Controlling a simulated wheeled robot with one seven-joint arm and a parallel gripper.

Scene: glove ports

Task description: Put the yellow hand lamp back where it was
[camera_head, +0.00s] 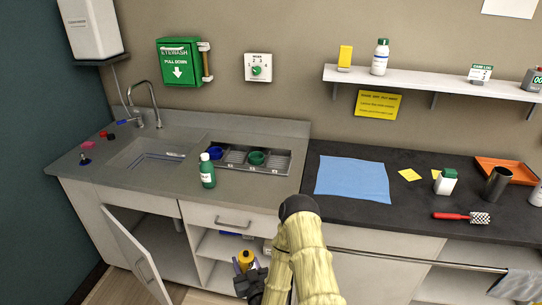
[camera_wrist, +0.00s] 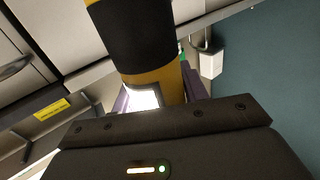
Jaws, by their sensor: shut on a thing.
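The yellow hand lamp (camera_head: 246,257) is in my gripper (camera_head: 249,268), low in front of the open shelves under the sink counter. In the wrist view the lamp (camera_wrist: 133,38) has a broad black band, a yellow body and a bright white patch near the jaws. My gripper (camera_wrist: 155,97) is shut on it, with purple fingers at either side. The lamp's lower part is hidden by the gripper in the head view.
A cabinet door (camera_head: 132,255) hangs open at left. Open shelves (camera_head: 222,245) lie below a drawer (camera_head: 232,221). A green bottle (camera_head: 207,172) stands near the counter's front edge. A blue cloth (camera_head: 352,179) lies on the dark worktop. A rail (camera_head: 415,260) runs along the right front.

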